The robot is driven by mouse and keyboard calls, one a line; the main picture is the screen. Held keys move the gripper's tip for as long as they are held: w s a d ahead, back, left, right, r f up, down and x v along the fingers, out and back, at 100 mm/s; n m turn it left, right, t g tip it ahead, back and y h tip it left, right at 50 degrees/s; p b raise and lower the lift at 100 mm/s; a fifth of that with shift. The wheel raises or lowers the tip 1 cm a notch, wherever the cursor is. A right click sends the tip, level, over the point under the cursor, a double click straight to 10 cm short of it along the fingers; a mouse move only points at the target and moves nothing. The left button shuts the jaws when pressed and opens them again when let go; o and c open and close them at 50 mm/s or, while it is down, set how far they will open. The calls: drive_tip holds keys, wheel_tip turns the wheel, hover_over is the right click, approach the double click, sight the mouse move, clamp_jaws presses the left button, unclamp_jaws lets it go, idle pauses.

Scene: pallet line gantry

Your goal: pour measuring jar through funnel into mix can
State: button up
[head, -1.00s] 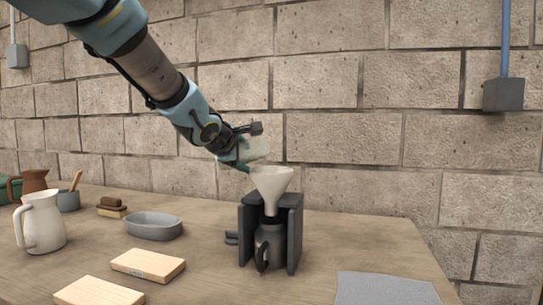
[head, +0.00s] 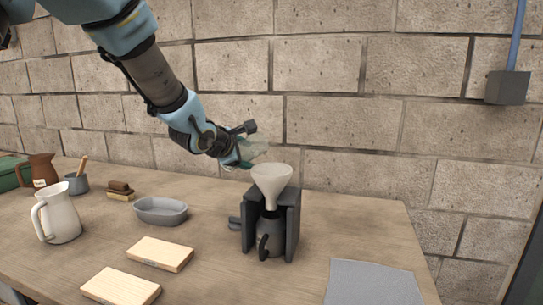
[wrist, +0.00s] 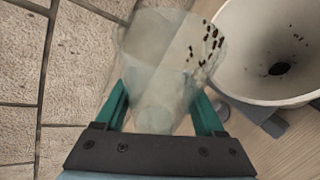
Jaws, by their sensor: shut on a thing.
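My gripper (head: 236,159) is shut on the clear measuring jar (head: 254,149), with a teal finger on each side of it in the wrist view (wrist: 160,108). The jar (wrist: 155,55) is tilted, just above and left of the funnel. Several dark bits (wrist: 205,42) show by the jar's funnel-side edge; I cannot tell if they are inside or falling. The white funnel (head: 271,184) stands upright over the mix can (head: 269,239), a dark mug-like can in a dark stand (head: 291,222). A few dark bits lie in the funnel (wrist: 245,78). The can's inside is hidden.
A white pitcher (head: 60,216), a grey oval dish (head: 160,211), a brown jug (head: 42,171) and a grey cup (head: 77,184) stand left. Two wooden blocks (head: 160,253) lie front left. A grey mat (head: 372,284) lies front right. A block wall closes the back.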

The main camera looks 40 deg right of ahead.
sight(248, 143)
drive_tip(key=shift+r+p, duration=0.15)
drive_tip(key=shift+p, duration=0.3)
drive_tip(key=shift+r+g+p, duration=0.1)
drive_tip(key=shift+g+p, duration=0.2)
drive_tip(key=shift+p, duration=0.2)
drive_tip(key=r+p, duration=0.1)
drive_tip(key=p, duration=0.1)
drive_tip(key=r+p, duration=0.1)
drive_tip(key=p, duration=0.2)
drive_tip(key=r+n+p, duration=0.1)
drive_tip(key=p, duration=0.2)
drive_tip(key=shift+s+g, duration=0.25)
drive_tip(key=shift+g, duration=0.15)
drive_tip(key=shift+f+n+p, duration=0.3)
drive_tip(key=shift+n+p, duration=0.1)
drive_tip(key=shift+p, duration=0.65)
drive_tip(key=shift+f+n+g+b, duration=0.3)
drive_tip(key=shift+f+g, duration=0.1)
drive_tip(key=shift+f, duration=0.2)
drive_tip(key=shift+w+f+n+g+h, duration=0.3)
drive_tip(key=shift+f+n+g, duration=0.1)
drive_tip(key=shift+n+g, duration=0.1)
wheel_tip(248, 143, down, 6)
drive_tip(key=w+n+g+h, duration=0.1)
drive_tip(key=n+g, duration=0.1)
drive_tip(key=n, duration=0.1)
drive_tip(key=shift+w+g, duration=0.2)
drive_tip(key=shift+g, duration=0.2)
